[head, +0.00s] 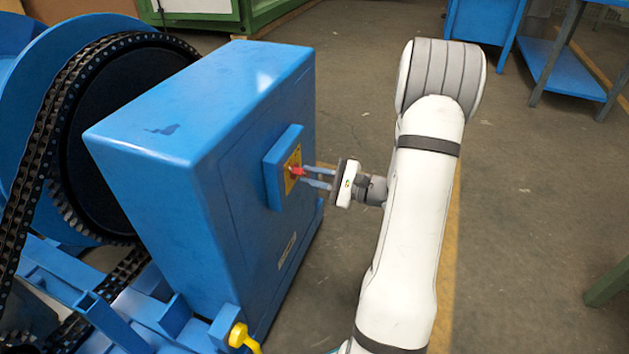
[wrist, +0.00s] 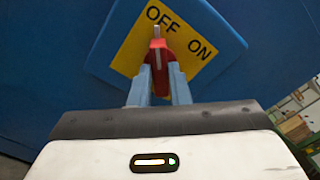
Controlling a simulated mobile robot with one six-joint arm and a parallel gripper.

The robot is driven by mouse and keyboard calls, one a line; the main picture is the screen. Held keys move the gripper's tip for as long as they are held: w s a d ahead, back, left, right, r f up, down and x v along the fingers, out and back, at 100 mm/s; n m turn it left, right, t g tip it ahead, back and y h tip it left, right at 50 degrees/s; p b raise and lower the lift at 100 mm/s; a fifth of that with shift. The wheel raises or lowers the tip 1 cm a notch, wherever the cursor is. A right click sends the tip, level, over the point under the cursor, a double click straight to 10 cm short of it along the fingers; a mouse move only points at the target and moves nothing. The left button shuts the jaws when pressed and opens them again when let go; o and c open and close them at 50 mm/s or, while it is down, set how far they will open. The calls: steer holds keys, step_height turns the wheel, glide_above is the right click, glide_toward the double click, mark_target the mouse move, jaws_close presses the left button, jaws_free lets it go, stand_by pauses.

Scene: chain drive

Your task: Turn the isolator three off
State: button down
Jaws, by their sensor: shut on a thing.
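The isolator's red handle (wrist: 158,55) has a pale pointer line and sits on a yellow plate (wrist: 133,50) lettered OFF and ON. In the wrist view its tip points up at the OFF lettering, and ON lies to its right. In the head view the red handle (head: 297,171) shows small on a blue switch box (head: 272,180) on the side of a large blue cabinet (head: 185,120). My gripper (head: 305,177) reaches it from the right. In the wrist view my gripper (wrist: 159,75) is shut on the handle, one finger on each side. No isolator number is readable.
A black chain on a wheel (head: 110,120) stands left of the cabinet. A yellow knob (head: 238,336) is at the cabinet's lower front. A blue workbench (head: 565,65) stands at the back right. The floor right of my arm is mostly clear.

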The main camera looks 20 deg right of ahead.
steer(key=shift+n, duration=0.5)
steer(key=c, duration=1.4)
jaws_free()
steer(key=shift+o, duration=0.2)
steer(key=p+v, duration=0.1)
steer(key=v, duration=0.6)
steer(key=shift+s+d+p, duration=0.3)
steer(key=shift+p, duration=0.05)
steer(key=shift+r, duration=0.1)
